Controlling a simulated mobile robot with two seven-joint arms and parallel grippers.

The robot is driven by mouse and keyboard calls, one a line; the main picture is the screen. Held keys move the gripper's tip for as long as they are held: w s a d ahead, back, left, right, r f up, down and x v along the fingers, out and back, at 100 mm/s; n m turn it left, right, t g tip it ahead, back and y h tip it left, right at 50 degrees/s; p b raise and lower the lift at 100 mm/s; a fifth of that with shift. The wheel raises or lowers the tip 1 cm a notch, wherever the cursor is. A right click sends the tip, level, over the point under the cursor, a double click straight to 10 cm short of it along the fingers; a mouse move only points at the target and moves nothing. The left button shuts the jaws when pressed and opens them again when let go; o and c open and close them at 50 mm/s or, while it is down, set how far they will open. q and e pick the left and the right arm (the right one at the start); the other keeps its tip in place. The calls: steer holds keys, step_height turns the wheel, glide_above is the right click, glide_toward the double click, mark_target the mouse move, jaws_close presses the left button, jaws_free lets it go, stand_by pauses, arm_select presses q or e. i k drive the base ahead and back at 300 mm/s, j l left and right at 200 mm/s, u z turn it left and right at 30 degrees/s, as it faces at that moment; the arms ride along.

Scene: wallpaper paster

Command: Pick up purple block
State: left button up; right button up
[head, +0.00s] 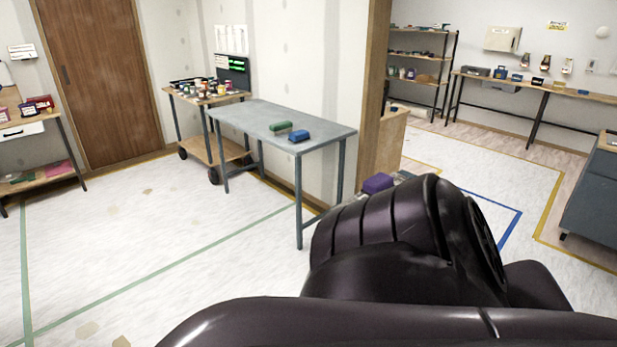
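A purple block (377,183) shows just above my dark arm, near the middle right of the head view. My arm covers its lower side, and I cannot tell what it rests on or whether anything holds it. A large dark arm of mine fills the lower right. Neither gripper's fingers can be seen.
A grey table (240,120) carries a green block (280,127) and a blue block (299,136). A cart (205,97) with jars stands behind it. A wooden post (376,100) rises right of the table. Open floor (120,240) lies at the left. A dark cabinet (592,205) stands at the right.

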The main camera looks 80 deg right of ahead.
mark_target(380, 181)
steer(key=z, duration=3)
steer(key=i+j+z, duration=0.1)
steer(key=j, duration=0.35)
steer(key=i+j+z, duration=0.1)
steer(key=i+j, duration=0.15)
steer(key=j, duration=0.25)
steer(key=i+j+z, duration=0.1)
steer(key=j, duration=0.35)
steer(key=i+j+z, duration=0.1)
steer(key=j, duration=0.4)
steer(key=i+j+z, duration=0.1)
steer(key=j, duration=0.45)
steer(key=i+j+z, duration=0.1)
steer(key=j, duration=0.4)
steer(key=i, duration=0.1)
